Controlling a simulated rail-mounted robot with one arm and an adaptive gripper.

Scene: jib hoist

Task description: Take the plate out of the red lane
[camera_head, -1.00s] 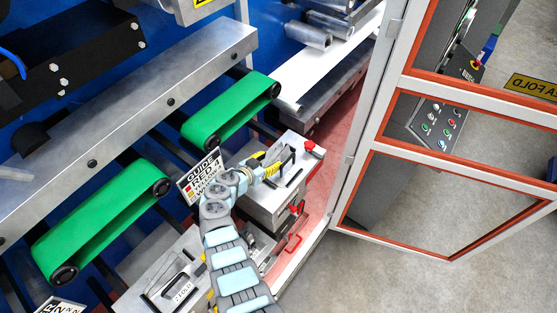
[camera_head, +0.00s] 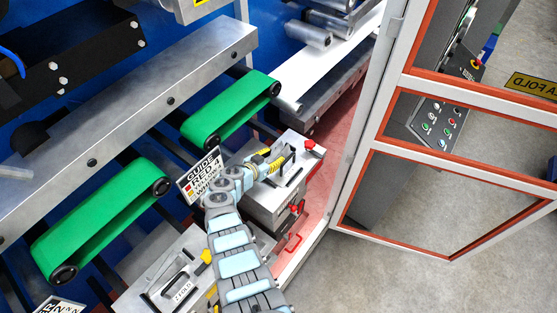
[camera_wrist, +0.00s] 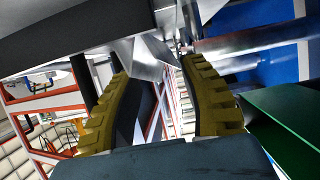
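My gripper (camera_head: 276,158) is over the grey metal block (camera_head: 275,205) right of the green belts in the head view. Its yellow fingers are close to a black upright handle (camera_head: 289,156) on the block's top; I cannot tell whether they touch it. In the wrist view the two ribbed fingers (camera_wrist: 155,75) stand apart, with a bright metal piece (camera_wrist: 143,55) showing beyond the gap. A sign (camera_head: 203,175) left of my gripper reads "GUIDE", "RED 4" and "WHITE".
Two green belts (camera_head: 100,222) lie along the machine on the left. Another handled block (camera_head: 175,282) labelled "Z FOLD" is at the lower left. Red knobs (camera_head: 309,146) stick out by the grey block. A white-framed door (camera_head: 455,170) stands to the right, with clear floor around it.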

